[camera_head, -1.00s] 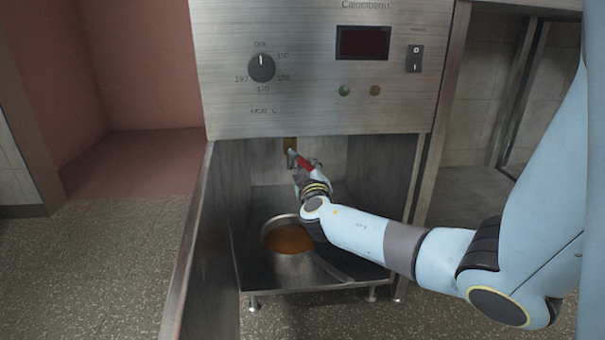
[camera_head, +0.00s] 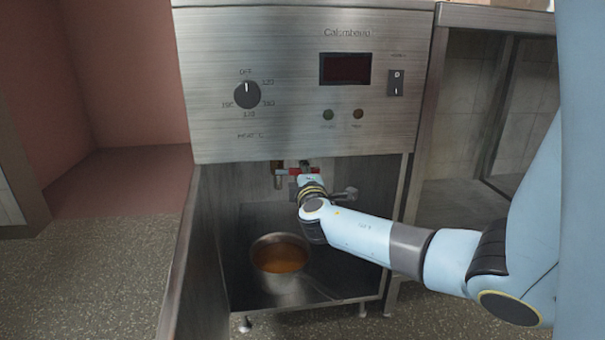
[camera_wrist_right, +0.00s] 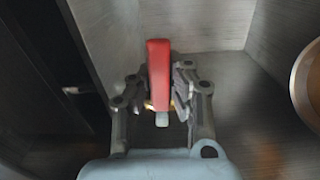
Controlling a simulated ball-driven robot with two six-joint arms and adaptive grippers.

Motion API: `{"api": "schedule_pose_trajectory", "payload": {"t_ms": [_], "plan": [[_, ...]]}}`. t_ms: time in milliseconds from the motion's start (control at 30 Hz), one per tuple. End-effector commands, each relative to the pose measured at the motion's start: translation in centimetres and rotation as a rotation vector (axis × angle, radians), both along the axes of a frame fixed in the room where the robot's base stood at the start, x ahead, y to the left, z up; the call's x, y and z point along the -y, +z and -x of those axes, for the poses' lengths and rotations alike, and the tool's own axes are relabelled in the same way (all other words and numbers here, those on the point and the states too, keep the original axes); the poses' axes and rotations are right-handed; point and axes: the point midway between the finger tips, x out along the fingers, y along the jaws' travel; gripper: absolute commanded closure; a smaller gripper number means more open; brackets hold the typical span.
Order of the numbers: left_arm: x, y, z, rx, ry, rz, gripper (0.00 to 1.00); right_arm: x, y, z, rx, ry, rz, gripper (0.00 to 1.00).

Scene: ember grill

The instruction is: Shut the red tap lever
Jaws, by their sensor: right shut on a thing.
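The red tap lever (camera_head: 293,171) lies about level across the tap under the fryer's control panel in the head view. The tap body (camera_head: 278,180) sits just to its left, partly in shadow. My right gripper (camera_head: 306,174) is at the lever. In the right wrist view the red lever (camera_wrist_right: 158,72) stands between the two fingers of my right gripper (camera_wrist_right: 160,92), which is shut on it. The gripper and wrist hide part of the lever in the head view. My left gripper is out of view.
A metal pot (camera_head: 281,291) with orange-brown liquid stands on the cabinet shelf below the tap. The control panel (camera_head: 290,130) with a knob (camera_head: 247,95) overhangs the opening. Cabinet walls close in on both sides. Speckled floor (camera_head: 95,275) is clear at left.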

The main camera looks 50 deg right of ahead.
Motion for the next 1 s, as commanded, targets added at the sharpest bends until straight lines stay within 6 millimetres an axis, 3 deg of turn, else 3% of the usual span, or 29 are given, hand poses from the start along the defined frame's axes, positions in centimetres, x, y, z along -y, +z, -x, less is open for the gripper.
{"api": "schedule_pose_trajectory", "payload": {"t_ms": [667,700,800,900,1000], "plan": [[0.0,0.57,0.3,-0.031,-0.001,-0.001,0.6,-0.11,0.13,0.06,-0.045,0.002,0.047,1.0],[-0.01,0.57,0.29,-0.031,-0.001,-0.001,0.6,-0.12,0.12,0.07,-0.045,0.002,0.047,0.83],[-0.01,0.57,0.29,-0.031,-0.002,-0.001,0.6,-0.09,0.16,0.06,-0.043,0.002,0.046,0.7],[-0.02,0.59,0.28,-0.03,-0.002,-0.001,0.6,-0.07,0.21,0.03,-0.041,0.001,0.046,0.58],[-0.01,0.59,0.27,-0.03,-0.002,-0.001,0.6,-0.05,0.25,0.03,-0.041,0.001,0.045,0.58]]}}
